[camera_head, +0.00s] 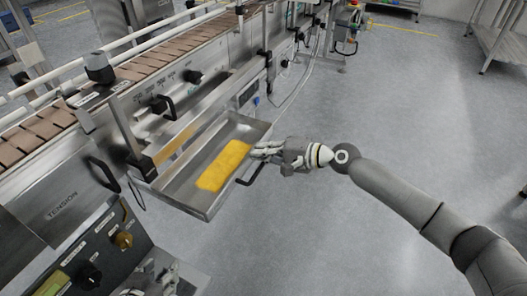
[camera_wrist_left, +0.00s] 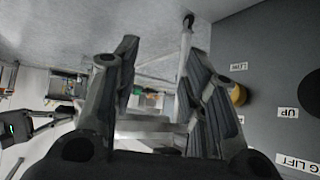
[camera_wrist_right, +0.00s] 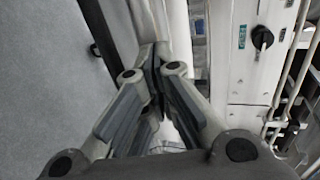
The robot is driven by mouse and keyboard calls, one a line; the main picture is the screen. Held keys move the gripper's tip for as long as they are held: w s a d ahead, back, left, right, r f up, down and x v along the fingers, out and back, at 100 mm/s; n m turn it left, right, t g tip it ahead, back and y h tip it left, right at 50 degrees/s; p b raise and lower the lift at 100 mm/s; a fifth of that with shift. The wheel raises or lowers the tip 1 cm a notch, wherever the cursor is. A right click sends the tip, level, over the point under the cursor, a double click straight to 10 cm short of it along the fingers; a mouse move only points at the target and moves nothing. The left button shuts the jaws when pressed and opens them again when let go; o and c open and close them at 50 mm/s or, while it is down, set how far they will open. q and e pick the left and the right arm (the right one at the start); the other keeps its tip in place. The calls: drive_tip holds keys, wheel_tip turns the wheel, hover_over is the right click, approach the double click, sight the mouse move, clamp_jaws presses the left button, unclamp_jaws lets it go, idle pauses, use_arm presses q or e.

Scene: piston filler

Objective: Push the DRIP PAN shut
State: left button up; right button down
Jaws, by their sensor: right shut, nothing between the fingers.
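The drip pan (camera_head: 215,198) is a shallow metal drawer with yellow liquid (camera_head: 223,165) in it. It stands pulled out from the machine front in the head view. Its dark handle (camera_head: 260,170) is on the outer front edge. My right gripper (camera_head: 256,152) is shut and empty, with its fingertips at the pan's front edge beside the handle; I cannot tell whether they touch. In the right wrist view my right fingers (camera_wrist_right: 152,62) meet at the tips. My left gripper (camera_wrist_left: 160,60) is open and empty. It shows partly at the bottom of the head view (camera_head: 150,278), near the control panel.
The conveyor (camera_head: 150,68) runs along the machine above the pan. A control panel with knobs (camera_head: 90,275) stands at lower left, and a "TENSION" cover (camera_head: 62,207) with a handle is left of the pan. The floor (camera_head: 390,110) to the right is clear.

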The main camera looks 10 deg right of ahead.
sight(204, 134)
drive_tip(key=w+a, duration=0.1)
drive_tip(key=a, duration=0.1)
drive_tip(key=w+a, duration=0.1)
drive_tip(key=shift+w+a+r+p, duration=0.15)
drive_tip(key=shift+w+a+p, duration=0.15)
drive_tip(key=shift+a, duration=0.1)
drive_tip(key=w+a, duration=0.2)
drive_tip(key=a, duration=0.1)
drive_tip(key=x, duration=0.2)
drive_tip(key=r+b+x, duration=0.1)
drive_tip(key=x, duration=0.1)
drive_tip(key=shift+w+a, duration=0.1)
drive_tip(key=shift+w, duration=0.1)
drive_tip(key=w+a, duration=0.1)
drive_tip(key=w+a+b, duration=0.1)
drive_tip(key=a, duration=0.1)
drive_tip(key=shift+w+a, duration=0.1)
drive_tip(key=shift+w, duration=0.1)
use_arm(q)
drive_tip(key=w+d+r+t+h, duration=0.1)
drive_tip(key=w+d+r+t, duration=0.1)
drive_tip(key=w+r+t, duration=0.3)
drive_tip(key=shift+w+d+r+b, duration=0.2)
drive_tip(key=shift+w+r+b, duration=0.1)
drive_tip(key=shift+r, duration=0.6)
use_arm(e)
drive_tip(key=shift+w+a, duration=0.15)
use_arm(q)
drive_tip(key=shift+s, duration=0.1)
